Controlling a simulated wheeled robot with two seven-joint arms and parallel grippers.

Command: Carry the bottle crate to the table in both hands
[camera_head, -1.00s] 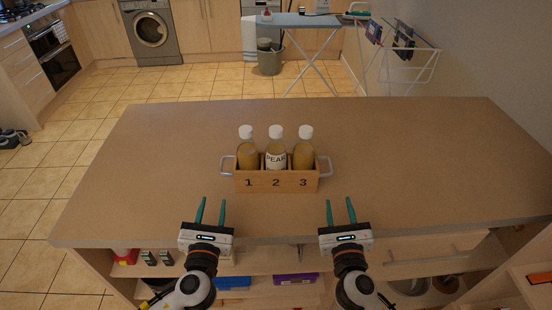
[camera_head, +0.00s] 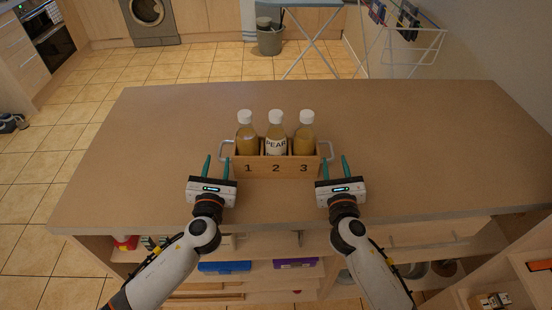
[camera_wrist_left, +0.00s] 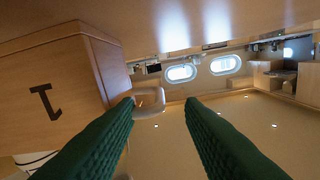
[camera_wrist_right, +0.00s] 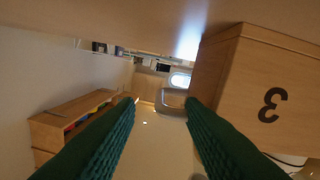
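The wooden bottle crate (camera_head: 262,173) sits on the brown table top (camera_head: 420,140), its front marked 1, 2, 3. It holds three yellowish bottles with white caps; the middle bottle (camera_head: 276,146) is labelled PEAR. A grey handle sticks out at each end. My left gripper (camera_head: 217,161) is open at the left handle (camera_wrist_left: 150,100), which shows between its fingertips in the left wrist view. My right gripper (camera_head: 334,160) is open at the right handle (camera_wrist_right: 172,101), which shows between its fingertips in the right wrist view. Neither gripper is closed on a handle.
The table top around the crate is clear. Shelves below its front edge hold a blue box (camera_head: 224,267) and a purple box (camera_head: 295,262). Behind the table are a grey bin (camera_head: 270,40), an ironing board and a drying rack (camera_head: 405,45). A washing machine (camera_head: 150,20) stands at the back.

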